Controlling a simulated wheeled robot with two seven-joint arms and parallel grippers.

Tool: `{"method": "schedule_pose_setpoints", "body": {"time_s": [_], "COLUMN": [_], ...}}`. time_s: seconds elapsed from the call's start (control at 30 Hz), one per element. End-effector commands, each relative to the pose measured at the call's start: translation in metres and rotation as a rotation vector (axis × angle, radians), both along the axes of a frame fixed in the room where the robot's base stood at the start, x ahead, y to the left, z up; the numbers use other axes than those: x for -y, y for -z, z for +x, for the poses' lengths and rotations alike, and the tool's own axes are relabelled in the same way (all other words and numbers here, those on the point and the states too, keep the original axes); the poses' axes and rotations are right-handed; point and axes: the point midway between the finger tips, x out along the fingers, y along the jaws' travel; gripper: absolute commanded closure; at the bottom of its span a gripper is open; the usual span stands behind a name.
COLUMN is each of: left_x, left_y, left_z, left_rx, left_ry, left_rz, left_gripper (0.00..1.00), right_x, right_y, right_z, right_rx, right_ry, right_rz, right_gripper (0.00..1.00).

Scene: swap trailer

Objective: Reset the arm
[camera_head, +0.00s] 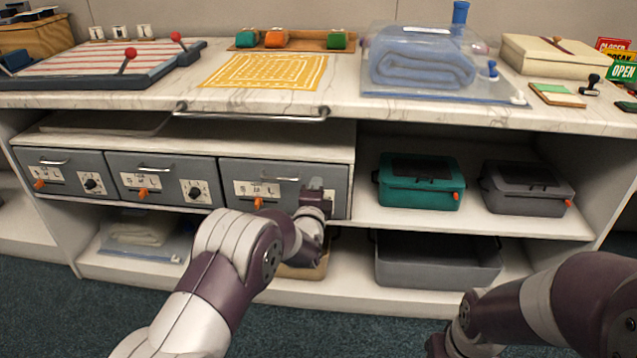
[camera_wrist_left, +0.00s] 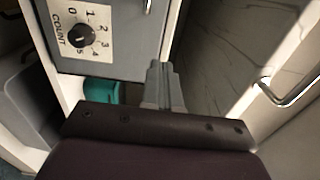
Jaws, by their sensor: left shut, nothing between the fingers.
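My left arm (camera_head: 237,250) reaches up from the bottom of the head view toward the shelf unit. Its gripper (camera_head: 315,186) is in front of the right end of the right-hand grey drawer (camera_head: 240,172). In the left wrist view the two grey fingers (camera_wrist_left: 165,84) are together with nothing between them. A drawer front with a COUNT dial (camera_wrist_left: 80,37) shows just beyond them; I cannot tell whether they touch it. My right arm (camera_head: 560,310) shows at the lower right of the head view, but its gripper is not visible.
The marble counter (camera_head: 345,108) carries a towel in a clear bag (camera_head: 420,62), a yellow mat (camera_head: 265,72) and a striped board (camera_head: 95,62). A metal rail (camera_head: 250,117) runs along its front edge. A teal box (camera_head: 420,181) and a grey bin (camera_head: 437,262) stand on the shelves.

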Motion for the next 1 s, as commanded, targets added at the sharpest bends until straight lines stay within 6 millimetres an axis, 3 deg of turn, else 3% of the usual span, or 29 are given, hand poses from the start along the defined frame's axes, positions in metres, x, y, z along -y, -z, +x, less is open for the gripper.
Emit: {"method": "schedule_pose_setpoints", "body": {"time_s": [0.03, 0.33, 0.63, 0.67, 0.73, 0.8, 0.87, 0.93, 1.0], "left_x": [-0.001, -0.003, -0.003, -0.003, 0.001, 0.005, -0.003, -0.022, -0.041], "left_y": [-0.005, -0.002, 0.003, 0.007, 0.040, 0.089, 0.113, 0.120, 0.115], "left_z": [-0.010, -0.069, -0.084, -0.084, -0.092, -0.123, -0.164, -0.219, -0.269], "left_rx": [-0.003, -0.005, -0.010, -0.034, -0.194, -0.483, -0.750, -0.985, -1.123], "left_ry": [0.000, 0.000, 0.000, 0.002, 0.008, -0.039, -0.173, -0.398, -0.619], "left_rz": [0.001, 0.000, -0.041, -0.084, -0.247, -0.468, -0.683, -0.875, -0.996], "left_gripper": [1.00, 1.00, 1.00, 1.00, 1.00, 1.00, 1.00, 1.00, 1.00], "right_x": [0.000, 0.000, 0.000, 0.000, 0.000, 0.000, 0.000, 0.000, 0.000], "right_y": [-0.009, -0.030, -0.031, -0.031, -0.031, -0.031, -0.032, -0.031, -0.031], "right_z": [0.000, 0.000, 0.000, 0.000, 0.000, 0.000, 0.000, 0.000, 0.000], "right_rx": [0.001, 0.001, 0.000, 0.000, 0.000, 0.000, 0.000, 0.000, 0.001], "right_ry": [0.000, 0.000, 0.000, 0.000, 0.000, 0.000, 0.000, 0.000, 0.000], "right_rz": [0.000, 0.000, 0.000, 0.000, 0.000, 0.000, 0.000, 0.000, 0.000], "right_gripper": [0.44, 0.44, 0.44, 0.44, 0.44, 0.44, 0.44, 0.44, 0.44]}}
